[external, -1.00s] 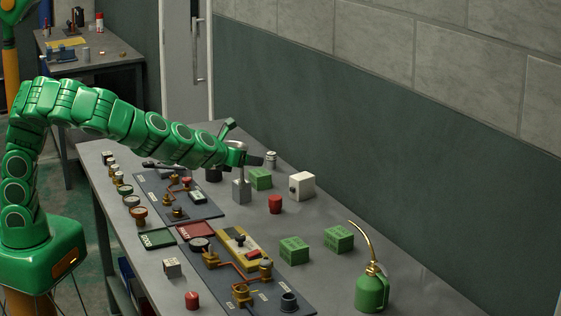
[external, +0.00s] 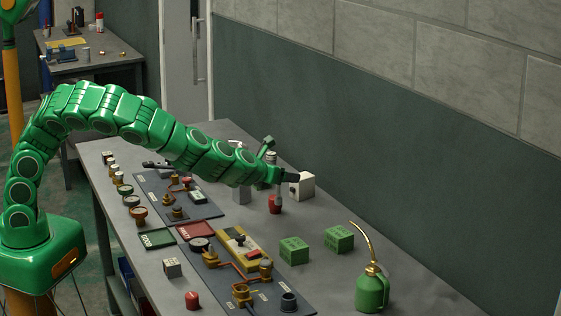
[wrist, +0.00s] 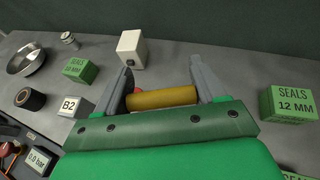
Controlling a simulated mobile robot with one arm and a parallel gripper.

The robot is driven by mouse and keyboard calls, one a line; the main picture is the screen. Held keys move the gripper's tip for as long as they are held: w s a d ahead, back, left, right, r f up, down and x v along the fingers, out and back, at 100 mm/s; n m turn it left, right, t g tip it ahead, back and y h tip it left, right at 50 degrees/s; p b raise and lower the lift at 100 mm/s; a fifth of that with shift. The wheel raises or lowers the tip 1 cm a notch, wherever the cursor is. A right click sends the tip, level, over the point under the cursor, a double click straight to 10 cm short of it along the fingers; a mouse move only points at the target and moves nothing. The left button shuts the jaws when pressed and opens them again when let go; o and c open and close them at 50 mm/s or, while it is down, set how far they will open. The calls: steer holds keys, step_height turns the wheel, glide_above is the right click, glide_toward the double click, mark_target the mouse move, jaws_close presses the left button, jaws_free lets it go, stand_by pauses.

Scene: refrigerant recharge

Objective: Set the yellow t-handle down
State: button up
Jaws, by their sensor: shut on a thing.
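The yellow t-handle (wrist: 162,98) shows in the wrist view as a short yellow bar lying crosswise between my two fingers. My gripper (wrist: 163,88) is shut on it. The rest of the handle is hidden behind my gripper. In the external view my gripper (external: 289,177) is held above the grey workbench (external: 345,275), close to the white box and over the red cap; the t-handle cannot be made out there.
The white box (external: 306,186) and the red cap (external: 275,205) are close to my gripper. Green seals blocks (external: 294,250) stand nearer the front, with a green oil can (external: 371,292) at the right. The grey B2 block (wrist: 77,106) is on the left in the wrist view. Bare bench lies between them.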

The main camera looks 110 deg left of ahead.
steer(key=shift+w+a+f, duration=0.3)
steer(key=shift+w+f, duration=0.2)
steer(key=shift+f, duration=0.7)
steer(key=shift+w+a+f, duration=0.25)
steer(key=shift+w+f, duration=0.2)
steer(key=shift+f, duration=0.75)
steer(key=shift+w+a+f, duration=0.3)
steer(key=shift+w+f, duration=0.2)
steer(key=shift+f, duration=0.7)
steer(key=o, duration=1.1)
steer(key=shift+s+d+r, duration=0.1)
steer(key=shift+d+r, duration=0.15)
steer(key=shift+d, duration=0.15)
steer(key=shift+v, duration=5.55)
steer(key=shift+s+f, duration=0.1)
